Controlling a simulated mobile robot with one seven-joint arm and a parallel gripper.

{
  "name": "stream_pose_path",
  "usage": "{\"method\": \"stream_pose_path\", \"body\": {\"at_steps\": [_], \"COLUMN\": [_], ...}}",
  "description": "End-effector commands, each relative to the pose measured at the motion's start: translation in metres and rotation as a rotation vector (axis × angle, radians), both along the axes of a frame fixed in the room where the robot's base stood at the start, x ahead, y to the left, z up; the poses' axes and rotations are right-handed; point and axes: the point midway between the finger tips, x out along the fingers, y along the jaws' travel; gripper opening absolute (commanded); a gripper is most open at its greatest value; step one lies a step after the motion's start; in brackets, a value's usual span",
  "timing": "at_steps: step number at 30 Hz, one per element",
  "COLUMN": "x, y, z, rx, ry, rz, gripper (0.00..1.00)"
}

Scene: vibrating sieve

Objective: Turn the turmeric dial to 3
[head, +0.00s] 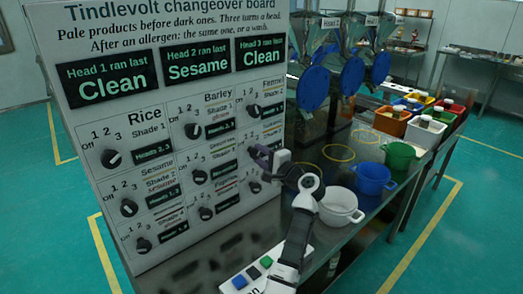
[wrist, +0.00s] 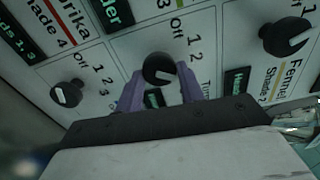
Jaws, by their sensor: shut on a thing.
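The turmeric dial (wrist: 158,68) is a round black knob with a white pointer mark, on the white board. I cannot tell exactly which number the pointer marks. My gripper (wrist: 160,92) has purple fingers on either side of the knob and is shut on it. In the head view my gripper (head: 262,156) is at the board's right column, hiding the dial there.
The fennel dial (wrist: 288,37) and another dial (wrist: 67,94) flank the turmeric dial closely in the wrist view. The changeover board (head: 160,110) stands on a metal table. A white pot (head: 340,206) and a blue pot (head: 373,178) stand right of my arm.

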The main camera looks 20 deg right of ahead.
Motion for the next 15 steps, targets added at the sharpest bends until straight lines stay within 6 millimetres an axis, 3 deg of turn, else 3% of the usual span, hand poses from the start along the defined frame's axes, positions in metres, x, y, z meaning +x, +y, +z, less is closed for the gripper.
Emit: {"method": "stream_pose_path", "body": {"at_steps": [15], "x": [-0.0005], "y": [-0.0003], "z": [-0.0015], "rx": [0.358], "ry": [0.130], "rz": [-0.001], "gripper": [0.15]}}
